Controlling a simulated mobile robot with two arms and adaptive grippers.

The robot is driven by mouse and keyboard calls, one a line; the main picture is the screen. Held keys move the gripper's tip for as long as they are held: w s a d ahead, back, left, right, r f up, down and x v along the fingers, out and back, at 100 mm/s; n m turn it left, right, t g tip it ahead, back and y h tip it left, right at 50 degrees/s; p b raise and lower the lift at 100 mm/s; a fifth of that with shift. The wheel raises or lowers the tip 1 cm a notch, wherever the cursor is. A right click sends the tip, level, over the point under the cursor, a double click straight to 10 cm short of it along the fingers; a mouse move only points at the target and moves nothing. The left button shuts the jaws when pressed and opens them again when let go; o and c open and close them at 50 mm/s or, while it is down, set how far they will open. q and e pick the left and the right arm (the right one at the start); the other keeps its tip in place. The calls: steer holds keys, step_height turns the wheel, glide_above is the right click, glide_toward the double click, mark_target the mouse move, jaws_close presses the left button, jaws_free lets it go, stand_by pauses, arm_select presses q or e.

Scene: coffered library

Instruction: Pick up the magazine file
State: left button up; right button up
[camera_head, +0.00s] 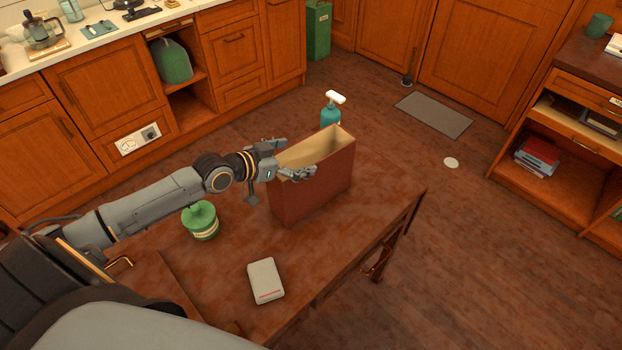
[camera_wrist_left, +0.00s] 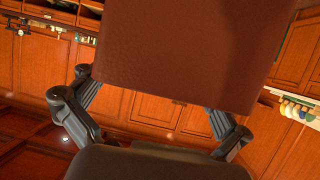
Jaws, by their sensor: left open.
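The magazine file (camera_head: 318,187) is a reddish-brown, open-topped upright box with a pale inside, standing on the wooden table. My left gripper (camera_head: 296,158) is open at the file's upper left side, with one finger towards the far end and one across its near side. In the left wrist view the file (camera_wrist_left: 190,50) fills the upper middle. The left gripper (camera_wrist_left: 148,92) shows one finger beside the file's left edge; the other finger's tip is partly hidden by the file. I cannot tell whether the fingers touch it. My right gripper is not in view.
A teal pump bottle (camera_head: 330,117) stands just behind the file. Cabinets line the back; a shelf unit (camera_head: 560,190) stands at right.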

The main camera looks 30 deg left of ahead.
arm_select(q)
steer(key=x, duration=0.2)
steer(key=shift+w+d+f, duration=0.15)
steer(key=shift+w, duration=0.15)
steer(key=shift+c, duration=0.4)
steer(key=c, duration=1.4)
steer(key=shift+c, duration=1)
